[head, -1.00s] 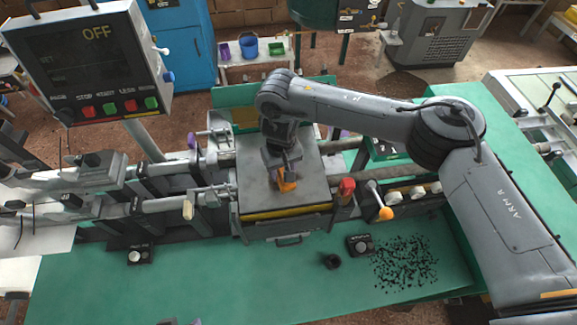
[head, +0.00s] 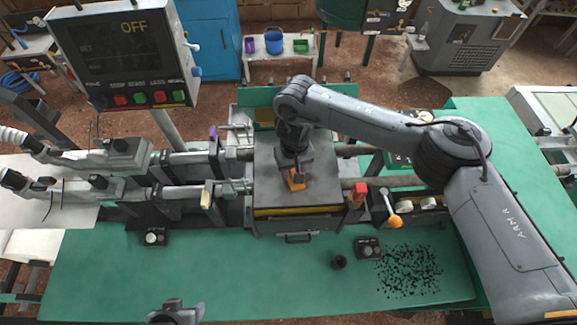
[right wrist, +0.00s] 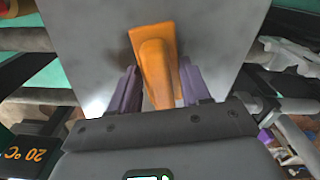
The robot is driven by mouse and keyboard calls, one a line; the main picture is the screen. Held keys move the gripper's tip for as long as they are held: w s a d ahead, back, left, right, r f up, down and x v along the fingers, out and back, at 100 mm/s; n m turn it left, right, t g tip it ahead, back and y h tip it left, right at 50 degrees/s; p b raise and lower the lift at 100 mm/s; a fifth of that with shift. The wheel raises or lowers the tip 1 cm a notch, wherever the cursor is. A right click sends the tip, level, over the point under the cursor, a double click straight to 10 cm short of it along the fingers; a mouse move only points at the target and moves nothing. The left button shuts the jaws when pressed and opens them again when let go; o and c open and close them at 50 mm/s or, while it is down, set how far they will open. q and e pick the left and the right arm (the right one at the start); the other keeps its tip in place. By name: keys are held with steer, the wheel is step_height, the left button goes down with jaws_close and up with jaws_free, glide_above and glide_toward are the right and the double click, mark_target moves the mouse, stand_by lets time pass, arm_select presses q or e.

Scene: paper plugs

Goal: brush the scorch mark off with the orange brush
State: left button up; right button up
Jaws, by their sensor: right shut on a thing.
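The orange brush (head: 297,181) is at the middle of the grey plate (head: 268,163) in the head view. My right gripper (head: 296,173) is shut on it from above. In the right wrist view the brush (right wrist: 157,60) stands between the two purple fingers of my right gripper (right wrist: 158,85), its flat head towards the plate (right wrist: 215,35). A faint dark smudge (right wrist: 120,42) shows on the plate left of the brush head; I cannot tell whether it is the scorch mark or shadow. The brush seems at the plate, but contact is hidden.
A control panel (head: 120,55) reading OFF stands at the left. An orange-knobbed lever (head: 393,217) and a red part (head: 359,189) sit right of the plate. Black granules (head: 408,270) lie on the green bench (head: 255,280). The bench's front middle is mostly clear.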

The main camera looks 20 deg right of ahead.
steer(key=shift+s+d+f+p, duration=0.2)
steer(key=shift+d+p, duration=0.15)
steer(key=shift+d, duration=0.4)
steer(key=shift+s+d+r+p, duration=0.1)
steer(key=shift+s+d+p, duration=0.05)
steer(key=shift+d+p, duration=0.45)
steer(key=shift+s+d+r+p, duration=0.1)
steer(key=shift+d+p, duration=0.4)
steer(key=shift+p, duration=0.05)
steer(key=shift+s+d+f, duration=0.1)
steer(key=shift+d+f, duration=0.05)
steer(key=shift+d, duration=0.2)
steer(key=shift+a, duration=0.1)
steer(key=shift+a+p, duration=0.1)
steer(key=shift+p, duration=0.25)
steer(key=shift+a, duration=0.5)
steer(key=shift+w+a+p, duration=0.2)
steer(key=shift+a+p, duration=0.15)
steer(key=shift+a, duration=0.5)
steer(key=shift+w+a, duration=0.15)
steer(key=shift+a, duration=0.55)
steer(key=shift+w+a, duration=0.1)
steer(key=shift+a, duration=0.55)
